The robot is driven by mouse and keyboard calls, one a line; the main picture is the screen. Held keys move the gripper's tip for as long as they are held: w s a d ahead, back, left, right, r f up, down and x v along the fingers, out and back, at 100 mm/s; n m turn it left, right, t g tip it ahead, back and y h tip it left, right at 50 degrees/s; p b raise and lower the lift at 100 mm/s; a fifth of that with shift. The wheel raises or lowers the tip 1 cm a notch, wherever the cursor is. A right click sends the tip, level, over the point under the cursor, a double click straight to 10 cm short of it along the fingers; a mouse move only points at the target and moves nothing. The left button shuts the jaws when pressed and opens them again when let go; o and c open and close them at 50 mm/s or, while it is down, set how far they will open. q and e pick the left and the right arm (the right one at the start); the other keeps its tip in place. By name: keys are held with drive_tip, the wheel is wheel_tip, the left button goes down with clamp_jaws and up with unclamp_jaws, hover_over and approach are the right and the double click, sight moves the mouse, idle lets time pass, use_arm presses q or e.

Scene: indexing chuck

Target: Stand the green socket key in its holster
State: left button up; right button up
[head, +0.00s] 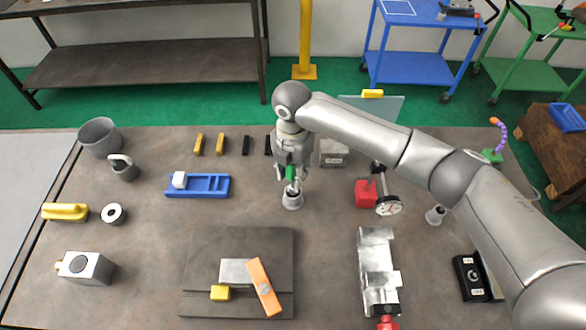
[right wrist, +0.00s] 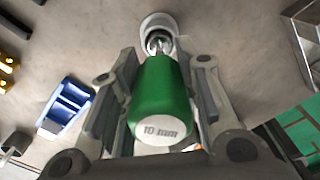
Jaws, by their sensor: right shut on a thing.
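The green socket key (head: 290,172) has a green handle with a pale end cap marked "10 mm", which shows large in the right wrist view (right wrist: 160,95). My right gripper (head: 291,176) is shut on this handle from both sides, with the key pointing down. A small grey round holster (head: 292,200) stands on the table directly below. In the right wrist view the key's metal shaft overlaps the holster's round mouth (right wrist: 158,24). I cannot tell how deep the shaft sits in it. My left gripper is not in view.
A blue tray (head: 212,186) with a white block lies to the left. A dark plate (head: 205,244) with an orange bar is in front. A red block with a dial gauge (head: 388,206) stands right, under my right arm. Another small grey cup (head: 435,215) stands further right.

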drive_tip(key=shift+f+b, duration=0.8)
drive_tip(key=shift+f, duration=1)
drive_tip(key=o, duration=1.2)
wheel_tip(320, 180, up, 12)
drive_tip(key=shift+r, duration=0.1)
